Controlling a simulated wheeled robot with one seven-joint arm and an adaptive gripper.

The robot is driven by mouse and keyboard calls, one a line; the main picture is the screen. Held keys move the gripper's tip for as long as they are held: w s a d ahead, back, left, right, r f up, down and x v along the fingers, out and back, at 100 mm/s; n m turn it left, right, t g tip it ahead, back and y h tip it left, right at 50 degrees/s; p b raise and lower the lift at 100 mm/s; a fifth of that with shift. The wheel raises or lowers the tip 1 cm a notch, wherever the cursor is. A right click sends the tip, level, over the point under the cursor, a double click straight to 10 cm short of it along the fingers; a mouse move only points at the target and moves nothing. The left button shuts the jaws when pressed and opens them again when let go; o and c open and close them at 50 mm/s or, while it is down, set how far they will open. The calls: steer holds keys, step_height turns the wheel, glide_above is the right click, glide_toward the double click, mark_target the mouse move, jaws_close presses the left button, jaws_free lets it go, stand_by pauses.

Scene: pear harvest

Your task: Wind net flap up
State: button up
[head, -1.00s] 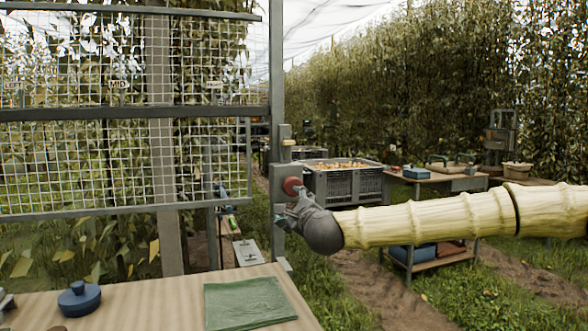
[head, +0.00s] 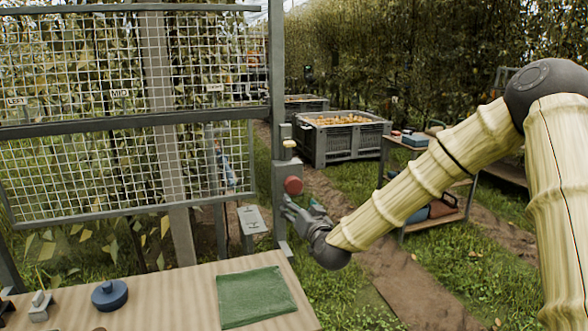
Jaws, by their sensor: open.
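The net flap (head: 130,170) is a white mesh panel in a grey frame at the left. It hangs below a second mesh panel with label tags, and its bottom bar is above the bench. A grey upright post at its right carries a box with a red round knob (head: 293,185) and a small yellow piece (head: 289,144) above it. My gripper (head: 290,207) is just below and beside the red knob, fingers pointing toward the post. It is open, and nothing shows between its fingers. Whether a finger touches the post is unclear.
A grey crate of fruit (head: 345,143) and a side table (head: 402,160) stand behind my arm. Grass and a dirt path lie between.

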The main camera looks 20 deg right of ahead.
mark_target(295, 187)
step_height(295, 187, up, 3)
steer(key=s+d+n+y+p, duration=0.1)
steer(key=s+d+n+p, duration=0.1)
steer(key=n+p, duration=0.4)
steer(key=shift+n, duration=0.7)
steer(key=w, duration=0.3)
steer(key=w+p, duration=0.1)
steer(key=w, duration=0.3)
steer(key=w+a, duration=0.1)
steer(key=w, duration=0.3)
steer(key=shift+f+p, duration=0.1)
steer(key=shift+p, duration=0.3)
steer(key=shift+c, duration=0.5)
steer(key=c, duration=0.9)
